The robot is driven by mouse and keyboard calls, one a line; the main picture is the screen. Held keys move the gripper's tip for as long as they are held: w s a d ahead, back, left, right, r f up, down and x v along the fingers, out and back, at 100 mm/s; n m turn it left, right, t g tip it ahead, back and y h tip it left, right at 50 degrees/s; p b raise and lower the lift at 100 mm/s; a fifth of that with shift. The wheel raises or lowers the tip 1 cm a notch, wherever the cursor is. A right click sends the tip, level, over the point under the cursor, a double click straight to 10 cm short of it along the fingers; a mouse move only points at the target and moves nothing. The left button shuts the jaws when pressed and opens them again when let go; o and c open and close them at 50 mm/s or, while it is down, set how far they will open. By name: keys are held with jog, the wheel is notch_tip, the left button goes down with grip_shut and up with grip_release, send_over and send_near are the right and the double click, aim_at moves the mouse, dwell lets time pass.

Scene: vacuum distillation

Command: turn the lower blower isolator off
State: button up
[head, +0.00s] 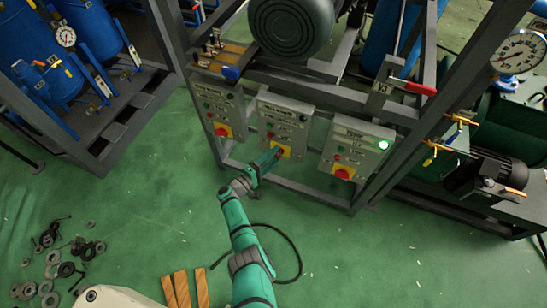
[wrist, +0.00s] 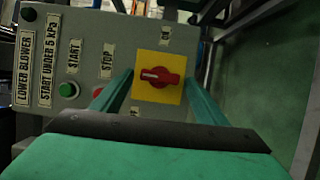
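The lower blower panel (wrist: 100,35) is a grey box with printed labels, a green start button (wrist: 68,90) and a red stop button partly hidden by a finger. Its isolator (wrist: 162,77) is a red knob on a yellow square plate. The knob lies sideways in the wrist view, with its white mark at the left end. My gripper (wrist: 158,82) is open, with one finger on each side of the knob and gaps visible. In the head view, my gripper (head: 276,156) reaches the middle panel (head: 284,115) and partly covers its isolator.
Similar panels with red-and-yellow isolators stand left (head: 218,105) and right (head: 355,145); the right one has a lit green lamp (head: 383,145). A dark frame surrounds them. Loose washers (head: 52,262), wooden strips (head: 182,288) and a black hose (head: 297,260) lie on the green floor.

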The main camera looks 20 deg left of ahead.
jog(key=shift+a, duration=0.1)
jog(key=v, duration=1.1)
jog(key=shift+d, duration=0.2)
